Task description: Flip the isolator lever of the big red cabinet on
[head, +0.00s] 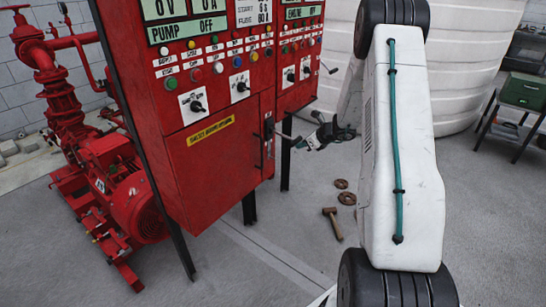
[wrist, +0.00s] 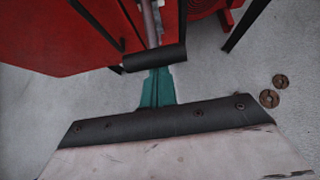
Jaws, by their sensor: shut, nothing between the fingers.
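The big red cabinet (head: 215,150) stands left of centre in the head view. Its isolator lever (head: 284,136) is a grey rod standing out from the cabinet's right side. In the wrist view the lever's rod (wrist: 151,22) ends in a black crosswise grip (wrist: 155,57). My gripper (head: 311,142) is at the lever's outer end in the head view. In the wrist view its teal fingers (wrist: 159,76) are shut and empty, with the tips at the grip's lower edge. Whether they touch the grip I cannot tell.
A second red cabinet (head: 300,90) with its own small lever (head: 328,68) stands behind. A red pump (head: 125,190) is at left. A mallet (head: 332,222) and rusty flanges (head: 346,198) lie on the floor. A bench with a green box (head: 522,90) is at right.

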